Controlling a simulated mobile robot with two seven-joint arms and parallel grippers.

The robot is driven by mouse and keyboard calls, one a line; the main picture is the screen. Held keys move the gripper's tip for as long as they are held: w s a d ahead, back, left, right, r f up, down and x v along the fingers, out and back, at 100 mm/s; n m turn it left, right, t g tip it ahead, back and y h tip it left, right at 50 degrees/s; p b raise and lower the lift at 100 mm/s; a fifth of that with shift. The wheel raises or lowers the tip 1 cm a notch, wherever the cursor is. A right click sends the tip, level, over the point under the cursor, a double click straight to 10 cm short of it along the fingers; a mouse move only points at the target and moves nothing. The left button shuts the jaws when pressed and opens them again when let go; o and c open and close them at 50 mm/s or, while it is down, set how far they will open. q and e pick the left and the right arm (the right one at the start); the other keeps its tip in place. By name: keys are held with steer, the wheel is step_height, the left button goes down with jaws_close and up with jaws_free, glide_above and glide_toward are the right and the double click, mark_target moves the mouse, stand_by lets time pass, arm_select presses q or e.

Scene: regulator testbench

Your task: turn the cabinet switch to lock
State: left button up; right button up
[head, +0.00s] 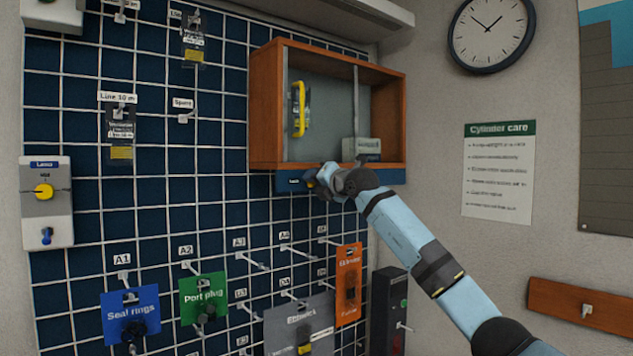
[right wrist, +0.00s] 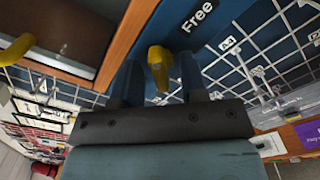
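The open wooden cabinet (head: 262,105) hangs on the blue grid wall. A blue switch panel (head: 290,183) runs along its underside, with a small label at its left part. In the right wrist view the panel (right wrist: 225,22) carries the word "Free", and the yellow switch knob (right wrist: 158,66) stands out beside it. My right gripper (head: 322,182) is at the panel and partly hides it. In the right wrist view its two dark fingers (right wrist: 160,82) stand on either side of the knob, with gaps that look clear. The knob's exact pointing direction is hard to tell. My left gripper is not in view.
A separate switch box (head: 45,205) with a yellow knob is at far left. Hooks with hanging packs, such as the orange one (head: 348,285), project below the cabinet.

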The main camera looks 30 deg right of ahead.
jaws_close()
steer(key=shift+n, duration=0.3)
steer(key=shift+n+b, duration=0.35)
steer(key=shift+n, duration=0.35)
steer(key=n, duration=0.3)
steer(key=shift+d+b, duration=0.1)
steer(key=shift+b, duration=0.25)
steer(key=n, duration=0.6)
steer(key=shift+n, duration=0.4)
steer(key=n, duration=0.5)
steer(key=shift+n, duration=0.4)
